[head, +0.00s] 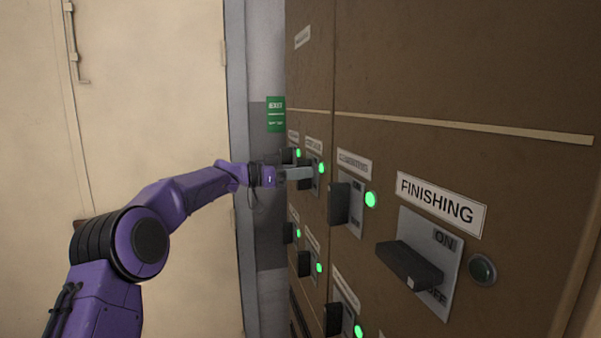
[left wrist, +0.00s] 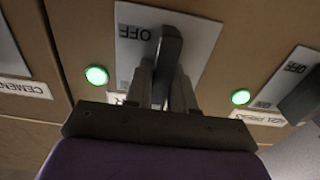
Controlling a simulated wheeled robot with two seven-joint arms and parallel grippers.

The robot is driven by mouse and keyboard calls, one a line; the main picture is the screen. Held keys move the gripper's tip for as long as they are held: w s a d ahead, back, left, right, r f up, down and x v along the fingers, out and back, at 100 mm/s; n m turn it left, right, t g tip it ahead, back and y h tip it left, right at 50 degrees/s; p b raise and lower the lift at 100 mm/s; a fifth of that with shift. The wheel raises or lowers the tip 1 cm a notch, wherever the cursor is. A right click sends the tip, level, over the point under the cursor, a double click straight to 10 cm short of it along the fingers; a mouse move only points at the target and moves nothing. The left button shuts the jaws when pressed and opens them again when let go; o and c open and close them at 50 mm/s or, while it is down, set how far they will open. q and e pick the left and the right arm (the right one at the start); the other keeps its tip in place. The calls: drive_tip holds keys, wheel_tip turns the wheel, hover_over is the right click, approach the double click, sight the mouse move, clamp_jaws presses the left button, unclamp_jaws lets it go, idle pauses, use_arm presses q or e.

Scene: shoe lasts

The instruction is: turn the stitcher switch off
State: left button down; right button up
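The brown panel carries several lever switches with labels. My left gripper (head: 294,174) is at the upper-row switch left of the cementing one. In the left wrist view, upside down, the gripper's two fingers (left wrist: 166,90) stand on either side of that switch's dark handle (left wrist: 169,50). I cannot tell whether they press on it. The plate (left wrist: 134,36) reads OFF, and the green lamp (left wrist: 97,75) beside it is lit. The gripper hides most of this switch's label, and it is too small to read in the head view, so I cannot confirm it is the stitcher. My right gripper is not in view.
The cementing switch (head: 339,204) is close on the right, its lamp (head: 371,200) green. The finishing switch (head: 410,265) is nearest, its lamp (head: 482,269) dark. A lower row of switches has green lamps. A green sign (head: 276,114) hangs behind. A pale door (head: 150,100) is at left.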

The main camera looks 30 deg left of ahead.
use_arm(q)
drive_tip(key=shift+f+m, duration=0.1)
drive_tip(key=shift+m, duration=0.2)
drive_tip(key=m+b, duration=0.1)
drive_tip(key=m, duration=0.2)
drive_tip(key=shift+d+f, duration=0.1)
drive_tip(key=shift+f, duration=0.05)
drive_tip(key=m+b, duration=0.1)
drive_tip(key=m, duration=0.1)
drive_tip(key=m+b, duration=0.1)
drive_tip(key=m, duration=0.1)
drive_tip(key=shift+s+d+f+b, duration=0.1)
drive_tip(key=shift+s+f+b, duration=0.05)
drive_tip(key=shift+b, duration=0.2)
drive_tip(key=m+b, duration=0.1)
drive_tip(key=m, duration=0.2)
drive_tip(key=m+b, duration=0.2)
drive_tip(key=shift+d+f+m, duration=0.1)
drive_tip(key=shift+f+m, duration=0.1)
drive_tip(key=shift+m, duration=0.2)
drive_tip(key=shift+s+m+b, duration=0.1)
drive_tip(key=shift+m+b, duration=1.25)
drive_tip(key=shift+m, duration=0.85)
drive_tip(key=shift+r, duration=0.1)
drive_tip(key=c, duration=1)
unclamp_jaws()
drive_tip(key=shift+c, duration=0.2)
